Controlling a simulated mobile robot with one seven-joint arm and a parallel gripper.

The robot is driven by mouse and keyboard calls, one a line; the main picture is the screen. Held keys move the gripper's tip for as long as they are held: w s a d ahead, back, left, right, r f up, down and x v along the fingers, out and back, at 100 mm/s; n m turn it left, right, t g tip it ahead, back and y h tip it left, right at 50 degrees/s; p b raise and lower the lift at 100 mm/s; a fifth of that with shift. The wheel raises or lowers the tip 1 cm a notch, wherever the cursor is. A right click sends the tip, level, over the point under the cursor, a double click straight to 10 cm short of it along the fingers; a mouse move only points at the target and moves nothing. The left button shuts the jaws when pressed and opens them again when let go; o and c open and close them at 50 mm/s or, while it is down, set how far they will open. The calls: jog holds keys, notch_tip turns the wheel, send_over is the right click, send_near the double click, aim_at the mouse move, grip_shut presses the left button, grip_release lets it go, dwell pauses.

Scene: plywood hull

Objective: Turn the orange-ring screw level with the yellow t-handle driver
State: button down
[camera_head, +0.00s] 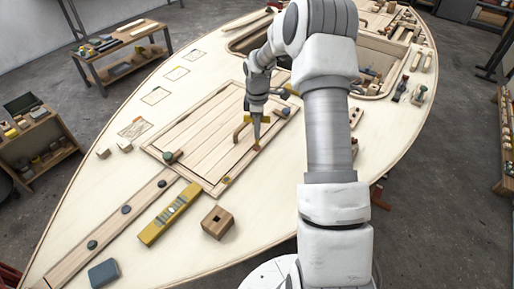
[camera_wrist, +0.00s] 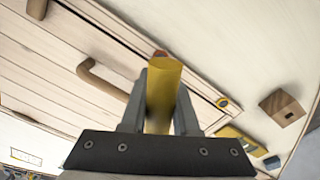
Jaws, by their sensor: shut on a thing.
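My gripper (camera_head: 257,117) is shut on the yellow t-handle driver (camera_wrist: 162,95) above the edge of a plank hatch panel. In the head view the driver (camera_head: 256,130) points down at the panel's right edge, and its lower end looks close to or on the wood. In the wrist view the yellow handle fills the gap between the fingers. A small orange-red bit, likely the orange-ring screw (camera_wrist: 160,53), shows just past the driver's far end. The driver hides most of it, so I cannot tell its height or whether the driver is seated.
A yellow-ringed fitting (camera_head: 227,181) sits at the panel's near corner. A wooden handle (camera_head: 241,128) stands beside my gripper. The pale deck at left is mostly clear.

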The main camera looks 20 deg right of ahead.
jog(key=m+b, duration=0.1)
jog(key=m, duration=0.5)
jog(key=shift+a+m, duration=0.1)
jog(key=shift+m, duration=0.3)
jog(key=m, duration=0.6)
jog(key=shift+m, duration=0.4)
jog(key=shift+f+b, duration=0.2)
jog(key=shift+b, duration=0.2)
jog(key=shift+f, duration=0.25)
jog(key=n, duration=0.4)
jog(key=shift+n, duration=0.3)
